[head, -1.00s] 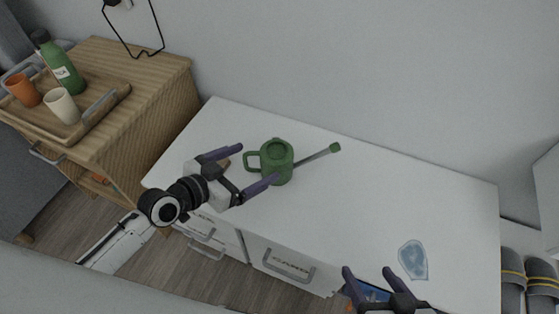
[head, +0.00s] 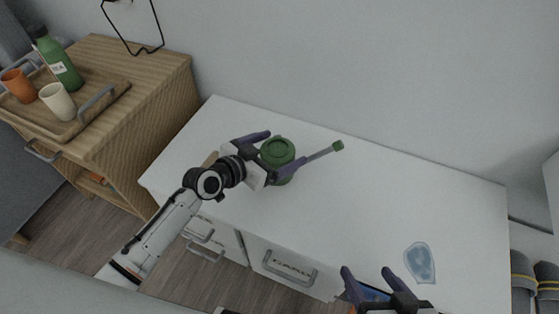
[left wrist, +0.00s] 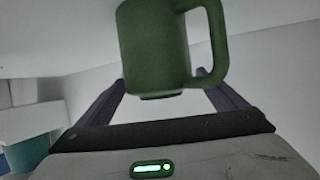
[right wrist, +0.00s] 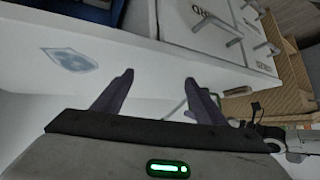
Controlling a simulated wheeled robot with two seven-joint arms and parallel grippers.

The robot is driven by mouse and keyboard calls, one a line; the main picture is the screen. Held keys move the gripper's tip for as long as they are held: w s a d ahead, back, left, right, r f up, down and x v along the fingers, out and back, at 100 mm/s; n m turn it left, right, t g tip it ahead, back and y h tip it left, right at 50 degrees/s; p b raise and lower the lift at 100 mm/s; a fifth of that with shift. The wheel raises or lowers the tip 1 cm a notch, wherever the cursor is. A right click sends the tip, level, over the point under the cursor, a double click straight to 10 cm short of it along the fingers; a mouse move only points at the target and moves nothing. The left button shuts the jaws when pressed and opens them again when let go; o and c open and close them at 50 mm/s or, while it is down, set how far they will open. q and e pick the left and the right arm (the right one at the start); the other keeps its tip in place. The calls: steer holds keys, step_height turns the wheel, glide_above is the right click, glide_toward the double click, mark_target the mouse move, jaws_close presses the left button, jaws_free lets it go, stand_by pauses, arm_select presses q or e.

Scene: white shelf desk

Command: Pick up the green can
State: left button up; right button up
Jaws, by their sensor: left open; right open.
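The green can (head: 279,152), with a long spout tipped in green (head: 337,145), stands on the white desk near its back left. Its body and handle also show large in the left wrist view (left wrist: 155,50). My left gripper (head: 284,152) is open, with its two purple fingers on either side of the can's body. In the head view the gripper hides the handle and part of the lower body. I cannot tell whether the fingers touch it. My right gripper (head: 368,275) is open and empty at the desk's front edge; it also shows in the right wrist view (right wrist: 157,95).
The white desk (head: 350,200) is clear to the right of the can, apart from a flat blue patch (head: 420,263). A wooden cabinet at left carries a tray (head: 84,124) with a green bottle (head: 58,62), an orange cup (head: 18,86) and a cream cup (head: 57,101).

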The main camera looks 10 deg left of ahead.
arm_select(q)
steer(key=c, duration=1.2)
steer(key=shift+r, duration=0.1)
steer(key=shift+c, duration=1.4)
